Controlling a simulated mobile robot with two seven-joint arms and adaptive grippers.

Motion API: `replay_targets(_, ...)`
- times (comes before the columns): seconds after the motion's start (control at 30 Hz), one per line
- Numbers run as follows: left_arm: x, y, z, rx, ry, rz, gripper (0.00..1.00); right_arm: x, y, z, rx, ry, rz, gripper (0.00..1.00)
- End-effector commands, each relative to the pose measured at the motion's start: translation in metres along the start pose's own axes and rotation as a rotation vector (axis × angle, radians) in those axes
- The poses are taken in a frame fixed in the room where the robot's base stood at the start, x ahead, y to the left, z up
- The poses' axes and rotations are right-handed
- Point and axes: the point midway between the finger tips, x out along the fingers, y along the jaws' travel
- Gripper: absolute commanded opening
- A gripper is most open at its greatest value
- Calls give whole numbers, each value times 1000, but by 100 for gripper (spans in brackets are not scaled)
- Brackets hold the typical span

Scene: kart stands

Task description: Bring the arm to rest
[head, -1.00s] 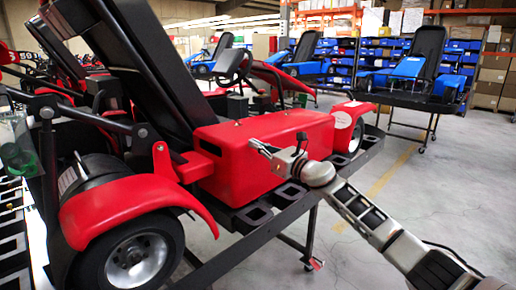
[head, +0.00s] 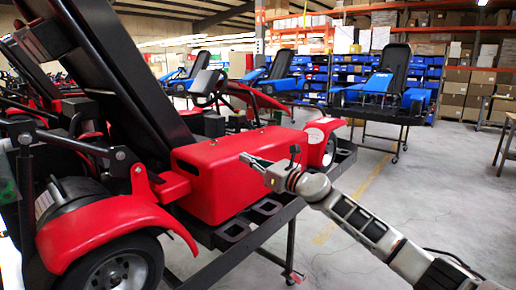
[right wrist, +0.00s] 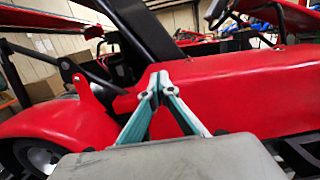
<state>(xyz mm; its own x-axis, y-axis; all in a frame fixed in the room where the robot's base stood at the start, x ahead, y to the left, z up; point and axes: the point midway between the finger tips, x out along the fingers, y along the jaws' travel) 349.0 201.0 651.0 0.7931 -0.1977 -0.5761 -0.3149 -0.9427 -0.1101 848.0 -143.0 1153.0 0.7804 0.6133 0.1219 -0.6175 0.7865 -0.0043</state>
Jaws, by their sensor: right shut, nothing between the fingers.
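My right gripper (head: 246,158) is shut and empty. In the head view it shows in front of the red rear box of the kart (head: 215,182), with my arm coming in from the lower right. In the right wrist view my right gripper's fingertips (right wrist: 158,78) meet and point at the kart's red body (right wrist: 240,95). I cannot tell the exact gap, but no contact shows. My left gripper is not in view.
The kart rests on a dark metal stand (head: 238,232). Its red fender (head: 105,225) and wheel are at lower left. Blue karts (head: 385,88) on stands are behind. Bare grey floor (head: 425,190) lies to the right, with a table (head: 507,135) at the right edge.

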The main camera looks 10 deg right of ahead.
Motion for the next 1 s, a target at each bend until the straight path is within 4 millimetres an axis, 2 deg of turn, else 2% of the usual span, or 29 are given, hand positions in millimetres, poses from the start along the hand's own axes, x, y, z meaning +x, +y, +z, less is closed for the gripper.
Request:
replay_targets(0.03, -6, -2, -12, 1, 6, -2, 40, -7, 0, 12, -5, 4, 2, 0)
replay_targets(0.23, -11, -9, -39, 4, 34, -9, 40, -28, 1, 35, -1, 6, 2, 0)
replay_targets(0.37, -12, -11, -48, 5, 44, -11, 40, -35, 1, 42, 2, 6, 2, 0)
replay_targets(0.47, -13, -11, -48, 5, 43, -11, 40, -38, 4, 39, 23, 7, 4, 0)
replay_targets(0.57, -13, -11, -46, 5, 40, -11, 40, -42, 17, 18, 120, 5, 10, 0)
replay_targets(0.73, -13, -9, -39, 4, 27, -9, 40, -60, 57, -46, 483, -6, 6, 0)
replay_targets(0.87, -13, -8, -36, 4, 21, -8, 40, -85, 85, -98, 819, -19, -31, 0)
replay_targets(1.0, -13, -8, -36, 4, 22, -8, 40, -119, 110, -152, 1173, -37, -101, 0)
